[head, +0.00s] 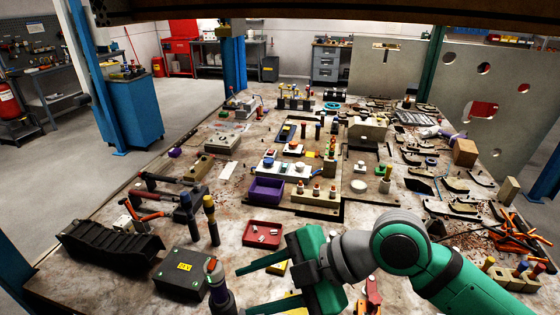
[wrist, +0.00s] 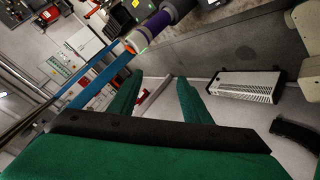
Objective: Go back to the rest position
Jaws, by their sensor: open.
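My gripper (head: 242,290) is at the bottom middle of the head view, over the near edge of the worktable (head: 60,290). Its two green fingers point left and stand apart, with nothing between them. In the wrist view, the fingers (wrist: 160,80) are also spread, and floor and wall show beyond the gap. A purple-banded upright tool (head: 218,288) stands just left of the fingertips in the head view. A purple and white cylinder (wrist: 165,28) shows near the fingertips in the wrist view, apart from them.
A black case (head: 183,272), a red tray (head: 263,233) and a purple bin (head: 266,190) lie near my gripper. Orange-handled tools (head: 515,238) crowd the right side. Blue posts (head: 233,60) rise at the table edges. Open floor (head: 175,115) lies beyond the left side.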

